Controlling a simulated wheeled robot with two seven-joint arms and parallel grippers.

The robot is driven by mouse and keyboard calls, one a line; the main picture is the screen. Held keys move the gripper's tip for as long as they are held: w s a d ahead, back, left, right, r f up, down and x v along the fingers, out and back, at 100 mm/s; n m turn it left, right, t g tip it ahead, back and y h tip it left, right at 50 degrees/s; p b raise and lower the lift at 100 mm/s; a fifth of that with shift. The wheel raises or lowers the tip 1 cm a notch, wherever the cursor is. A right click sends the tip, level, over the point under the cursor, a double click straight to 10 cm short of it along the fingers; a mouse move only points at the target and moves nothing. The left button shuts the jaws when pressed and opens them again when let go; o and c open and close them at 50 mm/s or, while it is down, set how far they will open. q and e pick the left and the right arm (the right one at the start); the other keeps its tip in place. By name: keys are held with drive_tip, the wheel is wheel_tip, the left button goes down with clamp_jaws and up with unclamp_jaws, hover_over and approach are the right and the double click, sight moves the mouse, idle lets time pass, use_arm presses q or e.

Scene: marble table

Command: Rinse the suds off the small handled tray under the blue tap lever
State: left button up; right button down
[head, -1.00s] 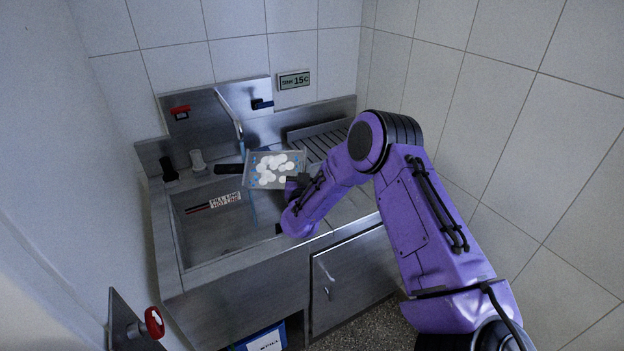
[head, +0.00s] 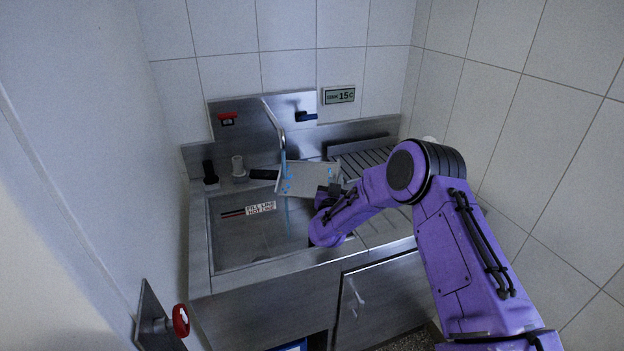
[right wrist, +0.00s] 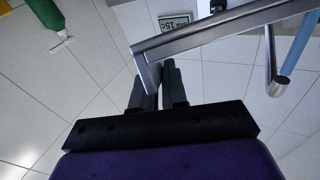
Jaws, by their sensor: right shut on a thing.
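The small tray (head: 308,179) is a grey metal plate with a black handle (head: 264,174) on its left. It is over the sink, beneath the tap spout (head: 281,134). No white suds show on its visible face; blue water marks are on it. My right gripper (head: 332,189) is shut on the tray's right edge; the right wrist view shows its fingers (right wrist: 158,88) pinching the metal rim (right wrist: 215,36). The blue tap lever (head: 306,117) is on the back panel, right of the spout. A blue water stream (right wrist: 305,45) shows near the tray. My left gripper is out of view.
A red lever (head: 228,119) is left of the spout. A ribbed drainboard (head: 362,164) lies behind my right arm. A red knob (head: 181,320) sticks out at lower left.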

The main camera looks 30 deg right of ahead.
drive_tip(key=s+p, duration=0.3)
drive_tip(key=s, duration=0.4)
drive_tip(key=shift+s, duration=0.3)
drive_tip(key=shift+d+r, duration=0.1)
idle(1.0)
drive_tip(key=s+r+p, duration=0.4)
drive_tip(key=s+p, duration=0.1)
drive_tip(key=shift+d, duration=0.1)
idle(0.5)
